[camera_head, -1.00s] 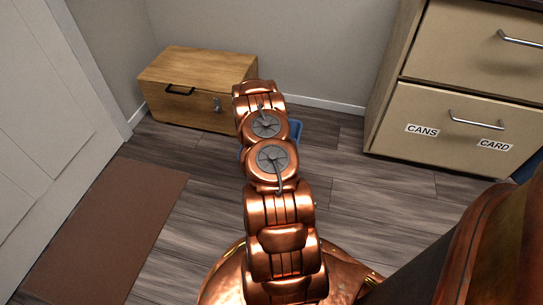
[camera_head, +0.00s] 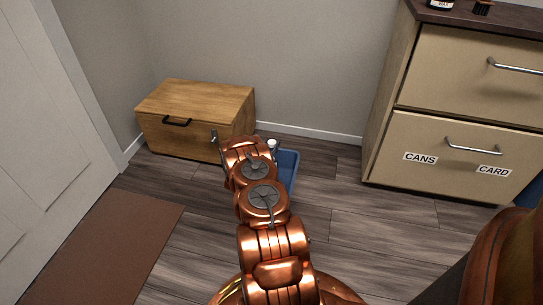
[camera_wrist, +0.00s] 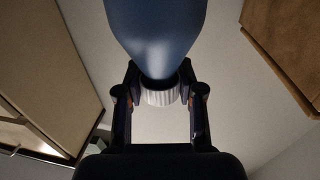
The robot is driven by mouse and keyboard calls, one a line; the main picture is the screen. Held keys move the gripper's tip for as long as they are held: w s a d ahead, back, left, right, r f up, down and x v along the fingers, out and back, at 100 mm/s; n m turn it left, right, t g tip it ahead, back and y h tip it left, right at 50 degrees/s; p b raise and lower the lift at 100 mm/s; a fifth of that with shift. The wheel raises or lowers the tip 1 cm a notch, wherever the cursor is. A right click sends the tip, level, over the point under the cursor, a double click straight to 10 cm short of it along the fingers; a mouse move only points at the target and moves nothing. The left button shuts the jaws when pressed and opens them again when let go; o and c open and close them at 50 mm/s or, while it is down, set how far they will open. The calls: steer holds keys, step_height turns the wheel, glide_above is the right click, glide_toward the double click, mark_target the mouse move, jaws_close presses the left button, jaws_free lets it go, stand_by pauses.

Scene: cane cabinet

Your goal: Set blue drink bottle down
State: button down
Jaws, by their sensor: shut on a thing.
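The blue drink bottle (camera_wrist: 155,30) fills the upper middle of the wrist view, with its white ribbed cap (camera_wrist: 160,97) towards my palm. My gripper (camera_wrist: 160,85) is shut on the bottle at its neck, with one finger on each side. The bottle's far end is cut off by the top of the frame.
A blue tray or bin (camera_head: 289,168) stands on the wooden floor, partly behind my arm. A wooden chest (camera_head: 195,115) is against the wall to its left. A drawer cabinet (camera_head: 440,125) labelled CANS and CARD stands right. A brown mat (camera_head: 110,245) lies left. Floor between bin and cabinet is clear.

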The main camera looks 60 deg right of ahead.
mark_target(271, 151)
steer(key=shift+f+b, duration=0.7)
steer(key=shift+f, duration=1.25)
steer(key=c, duration=0.7)
jaws_free()
steer(key=shift+f, duration=0.1)
steer(key=shift+a+r, duration=0.2)
steer(key=shift+r, duration=0.05)
steer(key=shift+p+v, duration=1.5)
steer(key=shift+v, duration=2.05)
steer(key=shift+f, duration=0.1)
